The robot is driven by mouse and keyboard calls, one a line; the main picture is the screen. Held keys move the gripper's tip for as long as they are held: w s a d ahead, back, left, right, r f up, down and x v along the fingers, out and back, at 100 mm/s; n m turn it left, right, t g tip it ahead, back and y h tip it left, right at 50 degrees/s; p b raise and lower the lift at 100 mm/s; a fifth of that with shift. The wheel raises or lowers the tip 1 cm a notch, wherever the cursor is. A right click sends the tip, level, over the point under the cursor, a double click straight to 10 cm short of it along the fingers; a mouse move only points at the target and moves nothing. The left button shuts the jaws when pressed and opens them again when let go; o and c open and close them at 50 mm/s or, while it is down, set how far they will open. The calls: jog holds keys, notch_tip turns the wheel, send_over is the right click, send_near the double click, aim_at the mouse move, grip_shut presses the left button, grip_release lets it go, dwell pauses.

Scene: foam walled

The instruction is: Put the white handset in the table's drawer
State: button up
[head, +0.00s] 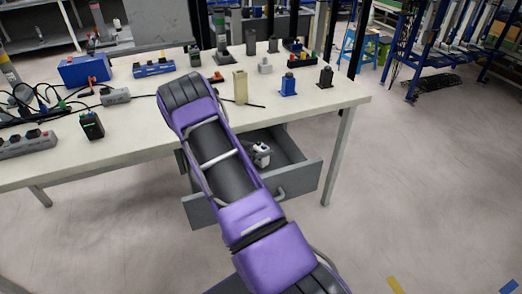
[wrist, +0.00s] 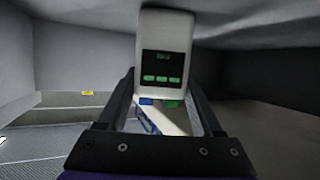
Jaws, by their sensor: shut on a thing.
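The white handset (wrist: 166,28), with a dark screen and green marks, is upright between the two black fingers of my gripper (wrist: 164,86) in the wrist view. The gripper is shut on it. The table's grey drawer (head: 303,183) is pulled open under the right part of the table (head: 220,128) in the head view. A small white and dark shape (head: 261,154) shows inside the drawer; I cannot tell whether it is the handset or part of my wrist. My purple arm covers the drawer's left part and hides the gripper. Grey walls surround the handset in the wrist view.
The tabletop holds a blue box (head: 85,69), a beige block (head: 240,86), a blue block (head: 288,85), a black device (head: 91,125) and several other small items. Cables lie at the left.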

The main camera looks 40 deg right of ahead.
jog(key=o, duration=1.5)
jog(key=shift+r, duration=0.1)
jog(key=p+v, duration=0.1)
jog(key=v, duration=1.1)
jog(key=shift+p, duration=0.3)
